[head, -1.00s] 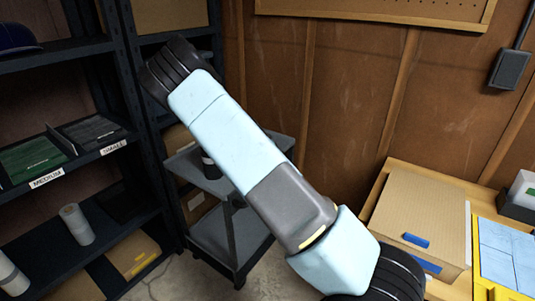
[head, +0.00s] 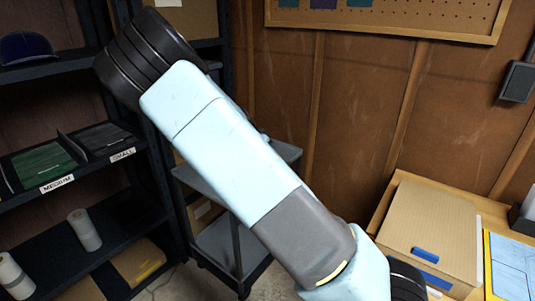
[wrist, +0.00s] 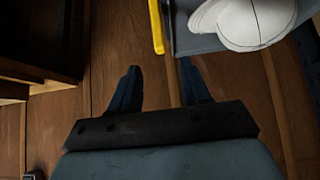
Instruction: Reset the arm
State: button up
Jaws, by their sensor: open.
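My gripper (wrist: 158,75) shows in the wrist view with its two dark fingers apart and nothing between them. Brown wood panelling lies behind the fingers. A white cap (wrist: 248,22) on a grey surface (wrist: 195,42) is beyond the right finger, near the top of the picture. My arm crosses the middle of the head view from upper left to lower right. My gripper is not visible in the head view.
In the head view, a dark shelf unit (head: 110,216) with a blue cap (head: 27,48) and trays stands at left. A grey cart (head: 222,240) is partly behind my arm. A cardboard box (head: 432,222) sits on a bench at right. Wood panelling stands behind.

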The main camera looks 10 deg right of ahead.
dwell(0.4)
jog(key=s+d+r+n+g+y, duration=0.1)
jog(key=s+d+r+n+y, duration=0.25)
jog(key=s+r, duration=0.7)
jog(key=s+d+r+n+g+y, duration=0.15)
jog(key=s+r+y, duration=0.4)
jog(key=s, duration=0.85)
jog(key=s+r+n+t+h, duration=0.1)
jog(key=s+r, duration=0.3)
jog(key=s, duration=0.5)
jog(key=s+r+n+t+h, duration=0.1)
jog(key=s+r+n, duration=0.3)
jog(key=s, duration=0.5)
jog(key=shift+a+r+t+h, duration=0.2)
jog(key=shift+a+t+h, duration=0.2)
jog(key=shift+t, duration=0.05)
